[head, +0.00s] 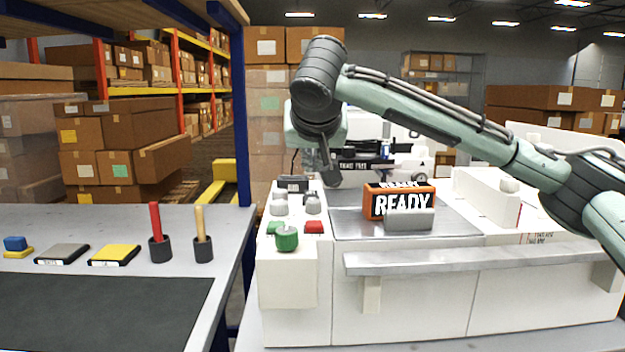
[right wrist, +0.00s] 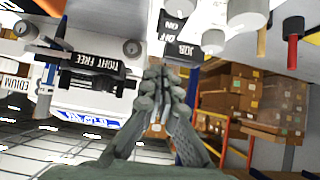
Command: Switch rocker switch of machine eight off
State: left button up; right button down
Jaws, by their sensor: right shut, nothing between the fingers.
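The white machine (head: 292,272) stands at the centre with an orange READY sign on it. A small dark block (head: 293,184) sits at the far end of its control strip. In the right wrist view, a dark switch piece marked ON and OFF (right wrist: 171,27) shows beside a dark JOB label (right wrist: 187,50); which side is pressed I cannot tell. My right gripper (head: 322,176) points down just right of the dark block, shut and empty. Its closed fingers show in the right wrist view (right wrist: 161,82), near the labels; contact is unclear. My left gripper is out of view.
Grey knobs (head: 313,204), a red button (head: 313,227) and a green knob (head: 287,239) stand nearer on the strip. The READY sign (head: 398,201) is right of it. A side table (head: 130,220) holds tools and small blocks.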

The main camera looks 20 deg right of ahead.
aim_at(312, 193)
jog(key=f, duration=0.2)
jog(key=shift+w+d+f, duration=0.15)
jog(key=shift+w+f, duration=0.15)
jog(key=shift+f, duration=0.45)
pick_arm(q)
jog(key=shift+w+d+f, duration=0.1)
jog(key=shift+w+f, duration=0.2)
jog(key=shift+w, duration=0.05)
pick_arm(e)
jog(key=shift+w+f, duration=0.1)
jog(key=shift+f, duration=0.25)
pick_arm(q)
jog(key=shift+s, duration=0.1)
pick_arm(e)
jog(key=shift+w+f, duration=0.2)
jog(key=shift+f, duration=0.2)
jog(key=shift+r, duration=0.2)
pick_arm(q)
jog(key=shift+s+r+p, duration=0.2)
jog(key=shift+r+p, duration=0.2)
jog(key=shift+p, duration=0.1)
pick_arm(e)
jog(key=shift+w+d+r, duration=0.2)
jog(key=shift+w+d, duration=0.05)
jog(key=shift+w, duration=0.45)
